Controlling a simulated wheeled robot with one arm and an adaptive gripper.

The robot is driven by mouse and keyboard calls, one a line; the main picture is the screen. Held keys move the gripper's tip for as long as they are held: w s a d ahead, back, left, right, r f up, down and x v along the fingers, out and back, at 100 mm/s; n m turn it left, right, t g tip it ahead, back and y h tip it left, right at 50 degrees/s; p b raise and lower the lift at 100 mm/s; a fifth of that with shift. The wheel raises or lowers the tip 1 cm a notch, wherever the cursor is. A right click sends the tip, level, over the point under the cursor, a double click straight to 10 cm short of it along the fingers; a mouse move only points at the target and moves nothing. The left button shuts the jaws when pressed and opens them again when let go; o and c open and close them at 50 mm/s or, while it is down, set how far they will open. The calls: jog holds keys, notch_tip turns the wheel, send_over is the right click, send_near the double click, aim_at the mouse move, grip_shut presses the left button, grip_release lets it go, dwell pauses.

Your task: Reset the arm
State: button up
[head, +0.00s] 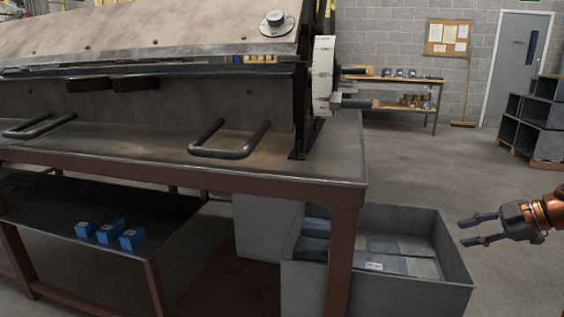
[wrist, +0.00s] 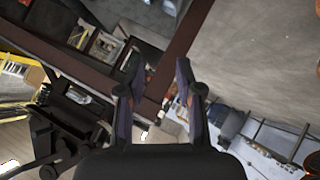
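My gripper (head: 476,230) is at the right edge of the head view, pointing left, with its two fingers apart and nothing between them. It is in free air to the right of the large metal forming machine (head: 150,98) and appears near the right side of the grey bin (head: 455,262). In the wrist view my gripper (wrist: 158,82) also shows its two dark fingers spread, with no object between them. The rest of my arm is cut off by the right edge of the head view.
The machine stands on a table (head: 280,168) with dark handles at its front. Blue blocks (head: 108,231) sit on its lower shelf. A workbench (head: 395,79) is by the back wall, and dark crates (head: 538,122) are at the right. The floor between is clear.

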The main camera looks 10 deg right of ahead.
jog(key=s+a+r+m+g+p, duration=0.1)
jog(key=a+r+g+p, duration=0.1)
jog(key=a+r+p, duration=0.65)
jog(key=s+a+r+m+g+p, duration=0.1)
jog(key=a+r+g+p, duration=0.3)
jog(key=a, duration=0.7)
jog(key=s+a+r+m+t+p, duration=0.1)
jog(key=a+r+p, duration=0.4)
jog(key=a+r, duration=0.4)
jog(key=s+a+r+m+g+h+p, duration=0.25)
jog(key=s+a+m+p, duration=0.25)
jog(key=s+a+p, duration=0.4)
jog(key=s+d+m+g+h+p, duration=0.1)
jog(key=s+m+p, duration=0.3)
jog(key=s, duration=0.4)
jog(key=s+d+m+g+h+p, duration=0.1)
jog(key=s+d+m+h+p, duration=0.1)
jog(key=s+p, duration=0.5)
jog(key=shift+s+d+m+h, duration=0.45)
jog(key=shift+m+h, duration=0.3)
jog(key=shift+m, duration=0.35)
jog(key=shift+s, duration=0.1)
